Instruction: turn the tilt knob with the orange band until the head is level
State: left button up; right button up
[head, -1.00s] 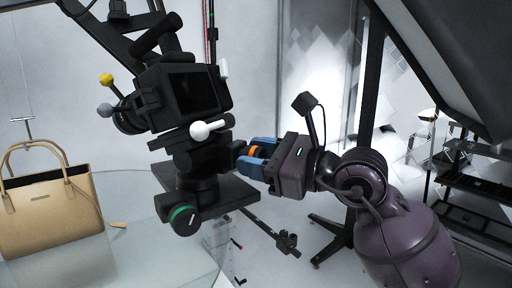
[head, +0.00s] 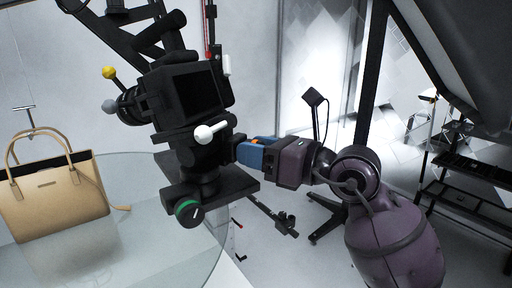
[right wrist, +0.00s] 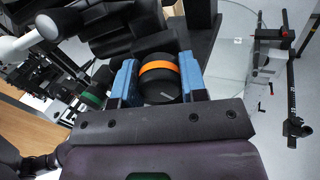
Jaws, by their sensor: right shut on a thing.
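The tilt knob with the orange band (right wrist: 160,69) sits between the two blue fingers of my right gripper (right wrist: 159,84) in the right wrist view. The fingers are shut on it from both sides. In the head view my right gripper (head: 256,152) reaches in from the right, and its fingers hide most of the knob. The black camera (head: 185,95) sits on the head and leans to one side. A second knob with a green band (head: 187,210) is lower on the head. A white-tipped handle (head: 210,132) sticks out below the camera. My left gripper is not in view.
A tan handbag (head: 55,200) stands on the round glass turntable (head: 150,245) at the left. A yellow-tipped lever (head: 109,73) and a grey-tipped one stick out from the camera. A black shelf (head: 470,190) is at the right.

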jog(key=o, duration=0.9)
jog(key=b+v, duration=0.2)
jog(key=v, duration=0.9)
jog(key=shift+w, duration=0.1)
